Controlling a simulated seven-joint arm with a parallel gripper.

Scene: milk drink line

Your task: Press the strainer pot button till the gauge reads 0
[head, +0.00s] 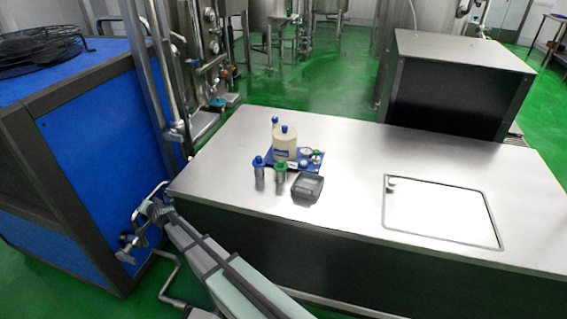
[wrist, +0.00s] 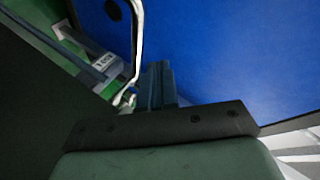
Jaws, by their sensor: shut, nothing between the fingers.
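A cream pot (head: 285,147) with blue caps stands on a blue base plate (head: 317,166) on the steel worktop in the head view. A small round gauge (head: 307,153) sits on the plate at the pot's right; its reading is too small to make out. Two small metal cylinders stand in front, one blue-capped (head: 259,168) and one green-capped (head: 280,170). I cannot tell which part is the strainer pot button. My gripper (head: 150,207) is off the worktop's left front corner, well left of the pot. Its fingers (wrist: 156,82) are shut and empty in the wrist view.
A dark grey box (head: 307,187) lies in front of the plate. A blue cabinet (head: 100,150) stands left, close behind my gripper. Metal pipes (head: 165,80) rise behind the worktop's left end. The worktop (head: 350,220) is clear around the pot group.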

